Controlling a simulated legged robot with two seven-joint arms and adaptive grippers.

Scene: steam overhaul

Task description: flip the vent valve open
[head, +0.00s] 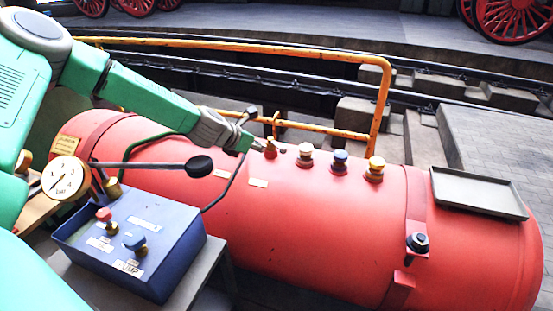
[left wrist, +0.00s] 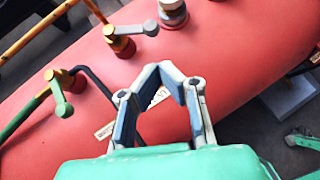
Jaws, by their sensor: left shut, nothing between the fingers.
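A small brass and red valve (head: 270,147) stands on top of the red tank (head: 300,215). In the left wrist view this valve (left wrist: 122,40) has a grey lever lying across its top, pointing right. A second brass valve (left wrist: 60,85) with a grey-green lever sits at the end of a green pipe. I cannot read which one is the vent valve. My left gripper (head: 244,143) is just left of the first valve in the head view. In the left wrist view its fingers (left wrist: 170,72) are together and empty, apart from both levers. My right gripper is not in view.
A blue box (head: 140,245) with knobs, a gauge (head: 66,178) and a black-knobbed lever (head: 200,166) stand in front. An orange rail (head: 378,110) runs behind. A grey tray (head: 480,192) lies at right.

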